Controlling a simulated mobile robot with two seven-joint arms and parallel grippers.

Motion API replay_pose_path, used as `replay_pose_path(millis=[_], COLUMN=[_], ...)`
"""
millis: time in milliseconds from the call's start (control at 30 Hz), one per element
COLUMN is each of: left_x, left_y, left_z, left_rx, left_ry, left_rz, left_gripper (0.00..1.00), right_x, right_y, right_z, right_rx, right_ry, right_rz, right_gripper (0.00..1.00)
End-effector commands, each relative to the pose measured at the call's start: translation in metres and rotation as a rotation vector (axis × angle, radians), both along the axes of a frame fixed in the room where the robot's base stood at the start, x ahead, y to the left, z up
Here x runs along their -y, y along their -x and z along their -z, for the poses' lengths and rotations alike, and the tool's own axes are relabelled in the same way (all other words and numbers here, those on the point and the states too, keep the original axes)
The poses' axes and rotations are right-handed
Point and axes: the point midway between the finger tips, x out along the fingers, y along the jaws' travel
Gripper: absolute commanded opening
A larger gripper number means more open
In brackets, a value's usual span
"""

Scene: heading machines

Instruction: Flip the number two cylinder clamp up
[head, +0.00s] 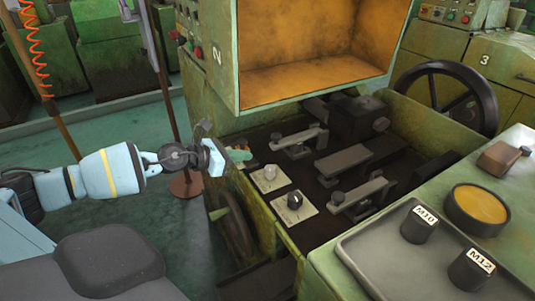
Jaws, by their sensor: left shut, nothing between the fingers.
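The machine marked 2 (217,52) has an open dark bed holding grey bar-shaped clamps. One clamp (300,138) lies toward the back left of the bed, and another clamp (362,194) lies nearer the front right. Both look low and flat. No number on them can be read, so I cannot tell which is number two. My left gripper (222,154) is shut and empty at the left edge of the bed, beside a small green part (239,155). I cannot tell whether it touches that part. My right gripper is out of view.
An orange-lined hood (310,75) overhangs the back. A handwheel (445,95) is behind. A tray (375,262) with M10 and M12 cylinders stands at front right.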

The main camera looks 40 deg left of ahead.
Motion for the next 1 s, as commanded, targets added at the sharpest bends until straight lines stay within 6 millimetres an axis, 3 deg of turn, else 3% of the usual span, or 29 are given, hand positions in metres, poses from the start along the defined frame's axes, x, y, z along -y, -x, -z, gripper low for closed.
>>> replay_pose_path(millis=[600, 1000], left_x=[0.028, 0.032], left_y=[-0.066, -0.076], left_z=[0.024, 0.028], left_rx=[0.002, 0.000], left_ry=[0.001, -0.002], left_rz=[0.001, 0.003], left_gripper=[0.00, 0.00], right_x=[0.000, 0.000], right_y=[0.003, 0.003], right_z=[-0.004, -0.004], right_rx=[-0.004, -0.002], right_ry=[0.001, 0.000], right_rz=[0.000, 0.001], right_gripper=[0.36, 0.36])
